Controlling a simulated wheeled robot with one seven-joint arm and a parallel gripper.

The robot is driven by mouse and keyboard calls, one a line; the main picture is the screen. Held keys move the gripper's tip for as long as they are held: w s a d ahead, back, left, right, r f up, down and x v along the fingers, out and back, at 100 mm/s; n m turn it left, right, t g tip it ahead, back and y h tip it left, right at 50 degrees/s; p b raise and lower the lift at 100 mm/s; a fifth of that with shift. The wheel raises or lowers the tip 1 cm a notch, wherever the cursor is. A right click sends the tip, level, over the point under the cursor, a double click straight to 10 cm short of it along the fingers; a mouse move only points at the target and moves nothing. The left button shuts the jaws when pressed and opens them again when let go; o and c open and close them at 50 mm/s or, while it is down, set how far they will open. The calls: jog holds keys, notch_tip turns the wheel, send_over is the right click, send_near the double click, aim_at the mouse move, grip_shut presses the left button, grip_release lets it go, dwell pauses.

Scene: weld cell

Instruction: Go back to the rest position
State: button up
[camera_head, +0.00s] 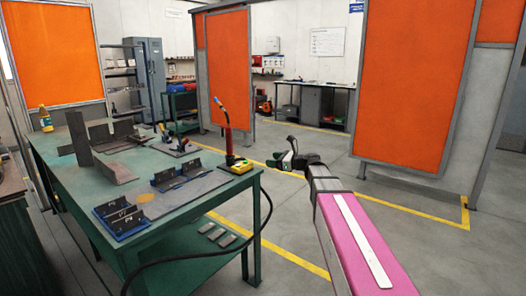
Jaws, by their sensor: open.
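My arm reaches from the lower right edge up to the middle of the view, with a pink cover and a white strip. My gripper (278,161) is at its far end, small in the picture and partly hidden by the wrist. It is open, and I see nothing held in it. It appears beyond the right edge of the green work table (225,205), apart from the things on it.
A black cable hangs off the front. Orange screens (415,80) stand behind; floor right is clear.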

jog(key=s+d+f+n+g+h, duration=0.2)
jog(key=s+f+n+h, duration=0.2)
jog(key=s+f+n, duration=0.45)
jog(key=s+d+f+n+g+h, duration=0.25)
jog(key=s+f, duration=0.25)
jog(key=f, duration=0.7)
jog(key=s+d+f+n+g+h, duration=0.3)
jog(key=s+d+f+n+h, duration=0.5)
jog(key=s, duration=0.5)
notch_tip(320, 180, down, 2)
jog(key=d+n, duration=0.1)
jog(key=n, duration=0.2)
jog(key=shift+s+d, duration=0.25)
jog(key=shift+s, duration=0.15)
